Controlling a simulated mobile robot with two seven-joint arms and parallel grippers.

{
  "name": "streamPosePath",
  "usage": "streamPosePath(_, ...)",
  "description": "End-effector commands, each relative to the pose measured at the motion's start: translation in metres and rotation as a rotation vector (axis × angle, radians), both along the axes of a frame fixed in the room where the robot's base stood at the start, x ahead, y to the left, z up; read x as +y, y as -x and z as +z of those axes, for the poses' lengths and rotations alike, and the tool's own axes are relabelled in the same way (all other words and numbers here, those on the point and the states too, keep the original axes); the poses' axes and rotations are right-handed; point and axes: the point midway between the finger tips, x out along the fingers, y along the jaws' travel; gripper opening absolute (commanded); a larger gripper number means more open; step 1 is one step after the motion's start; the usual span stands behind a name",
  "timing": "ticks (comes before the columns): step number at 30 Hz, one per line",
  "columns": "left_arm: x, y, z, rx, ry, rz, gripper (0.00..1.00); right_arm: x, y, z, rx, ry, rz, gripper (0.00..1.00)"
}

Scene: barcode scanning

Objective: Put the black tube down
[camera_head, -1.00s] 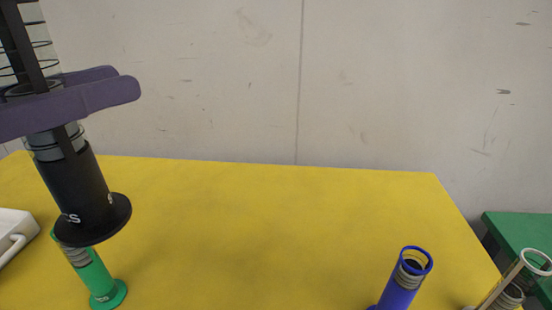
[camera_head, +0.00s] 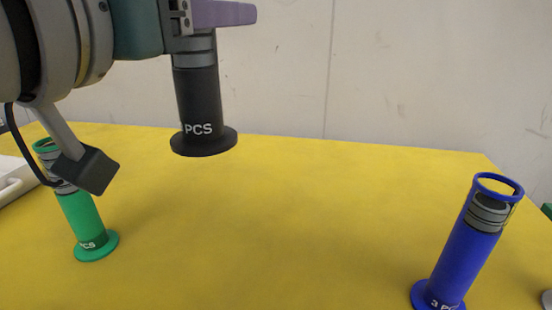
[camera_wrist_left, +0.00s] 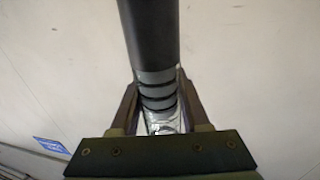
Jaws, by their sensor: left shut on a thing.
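The black tube (camera_head: 203,105) is upright, with its round base downward and "PCS" lettering low on its side. My left gripper (camera_head: 215,14) is shut on its upper part and holds it above the yellow table (camera_head: 280,215). The tube's top is out of the head view. In the left wrist view the black tube (camera_wrist_left: 150,35) stands between the two fingers (camera_wrist_left: 160,105), which close on its grey banded section. My right gripper is in neither view.
A green tube (camera_head: 82,218) stands at the left, partly hidden by my left arm. A blue tube (camera_head: 462,250) stands at the right front. A white object (camera_head: 14,180) is at the left edge. The table's middle is clear, with a wall (camera_head: 420,80) behind.

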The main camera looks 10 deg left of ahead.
Motion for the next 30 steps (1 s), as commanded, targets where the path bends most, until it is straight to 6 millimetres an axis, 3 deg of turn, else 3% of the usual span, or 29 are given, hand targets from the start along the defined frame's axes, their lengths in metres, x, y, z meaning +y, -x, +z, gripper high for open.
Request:
streamPosePath(1, 0.000, 0.000, -0.020, 0.006, -0.001, 0.000, 0.00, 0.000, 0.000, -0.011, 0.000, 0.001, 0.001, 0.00)
streamPosePath(3, 0.000, 0.000, -0.042, 0.008, -0.002, 0.000, 0.00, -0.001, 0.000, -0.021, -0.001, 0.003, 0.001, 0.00)
streamPosePath(12, 0.000, 0.000, -0.122, 0.003, -0.003, -0.001, 0.00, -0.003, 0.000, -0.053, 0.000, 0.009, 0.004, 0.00)
streamPosePath(20, 0.000, 0.000, -0.146, 0.000, -0.002, -0.001, 0.00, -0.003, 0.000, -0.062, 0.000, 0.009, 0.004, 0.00)
streamPosePath(25, 0.000, 0.000, -0.176, 0.002, -0.003, -0.001, 0.00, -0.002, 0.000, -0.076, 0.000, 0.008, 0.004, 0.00)
streamPosePath(30, 0.000, 0.000, -0.183, -0.001, -0.002, -0.001, 0.00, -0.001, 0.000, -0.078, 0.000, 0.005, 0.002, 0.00)
